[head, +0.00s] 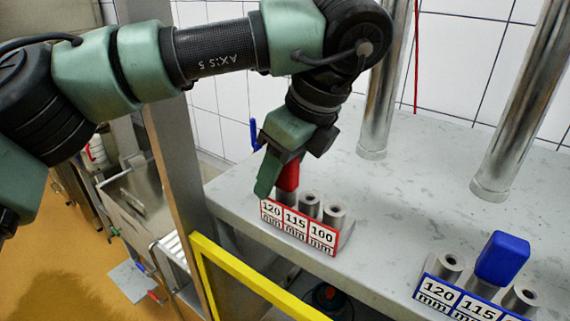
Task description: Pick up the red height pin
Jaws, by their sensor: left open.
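The red height pin (289,177) stands in the left socket of the red-edged holder (301,232), behind the 120 mm label. The holder's other two grey sockets, by the 115 and 100 mm labels, are empty. My left gripper (283,172) reaches down over the red pin from above. It is open, with one green finger to the left of the pin, and it hides the pin's upper part. I cannot tell whether the fingers touch the pin. My right gripper is out of view.
A blue-edged holder (462,300) with a blue pin (502,258) stands on the grey worktop (400,190) at the right. Two steel columns (383,100) (520,110) rise behind. A yellow rail (250,280) runs below the worktop's left edge. The worktop between the holders is clear.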

